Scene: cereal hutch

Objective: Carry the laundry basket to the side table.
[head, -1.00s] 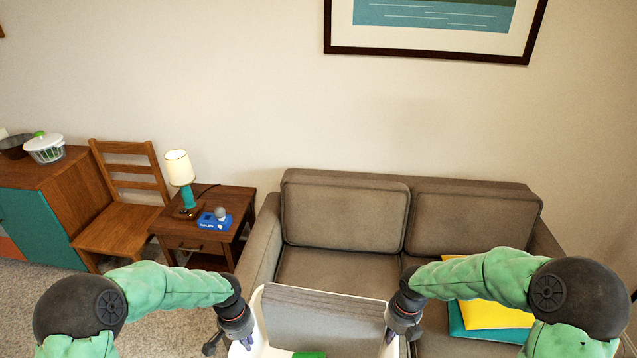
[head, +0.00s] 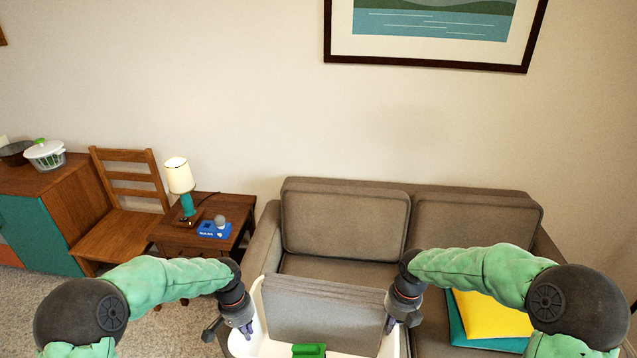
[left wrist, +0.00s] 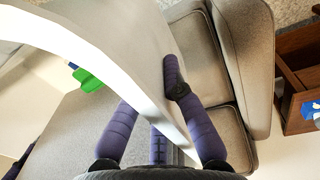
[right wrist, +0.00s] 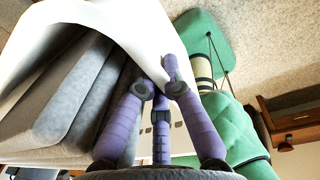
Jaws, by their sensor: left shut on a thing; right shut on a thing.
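The laundry basket (head: 266,345) is white and sits low in the middle of the head view, its lower part cut off by the frame. Grey folded cloth (head: 325,310) and a green thing (head: 308,350) are in it. My left gripper (head: 245,330) is shut on its left rim, and the left wrist view shows fingers on both sides of the white wall (left wrist: 135,70). My right gripper (head: 392,325) is shut on its right rim, with the white wall (right wrist: 145,30) between its fingers. The wooden side table (head: 237,207) stands further back on the left.
A lamp (head: 180,178) and a blue box (head: 214,230) with a grey knob stand on the side table. A brown sofa (head: 345,222) lies behind the basket, with yellow and teal cushions (head: 490,315). A wooden chair (head: 120,225) and cabinet (head: 40,225) are left.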

